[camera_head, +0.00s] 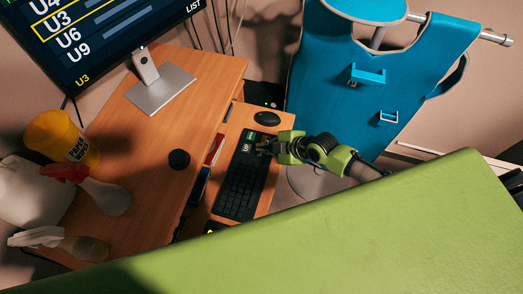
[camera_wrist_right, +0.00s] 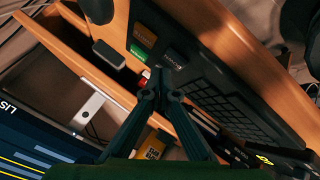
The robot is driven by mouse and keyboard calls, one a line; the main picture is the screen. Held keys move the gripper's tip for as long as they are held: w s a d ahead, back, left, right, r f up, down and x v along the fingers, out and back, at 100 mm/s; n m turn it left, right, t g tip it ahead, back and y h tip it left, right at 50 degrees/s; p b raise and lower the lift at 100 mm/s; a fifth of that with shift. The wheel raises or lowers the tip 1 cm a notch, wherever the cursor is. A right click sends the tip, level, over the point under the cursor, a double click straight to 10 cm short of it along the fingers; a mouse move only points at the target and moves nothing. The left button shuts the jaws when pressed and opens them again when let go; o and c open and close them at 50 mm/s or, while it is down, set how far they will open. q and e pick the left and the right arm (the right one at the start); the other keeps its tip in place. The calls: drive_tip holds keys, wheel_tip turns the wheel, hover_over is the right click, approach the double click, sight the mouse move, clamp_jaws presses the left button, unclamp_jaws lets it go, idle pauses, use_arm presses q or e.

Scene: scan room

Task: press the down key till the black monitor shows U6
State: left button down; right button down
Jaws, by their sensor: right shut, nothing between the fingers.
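The black monitor (camera_head: 90,35) at the top left of the head view lists U4, U3, U6 and U9. A yellow frame surrounds U3, and a yellow U3 also stands at the bottom of the screen. The black keyboard (camera_head: 238,190) lies on the lower wooden shelf. Its upper end shows a green key (camera_wrist_right: 144,36) and a dark labelled key (camera_wrist_right: 174,59) in the right wrist view. I cannot read which is the down key. My right gripper (camera_head: 264,147) is shut and empty, over the keyboard's upper end; contact cannot be told. My left gripper is out of view.
A black mouse (camera_head: 267,118) lies beyond the keyboard. A green surface (camera_head: 330,235) fills the lower right. A blue chair-like unit (camera_head: 365,65) stands behind.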

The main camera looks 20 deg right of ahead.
drive_tip(key=shift+r+p, duration=1.95)
drive_tip(key=shift+r, duration=0.55)
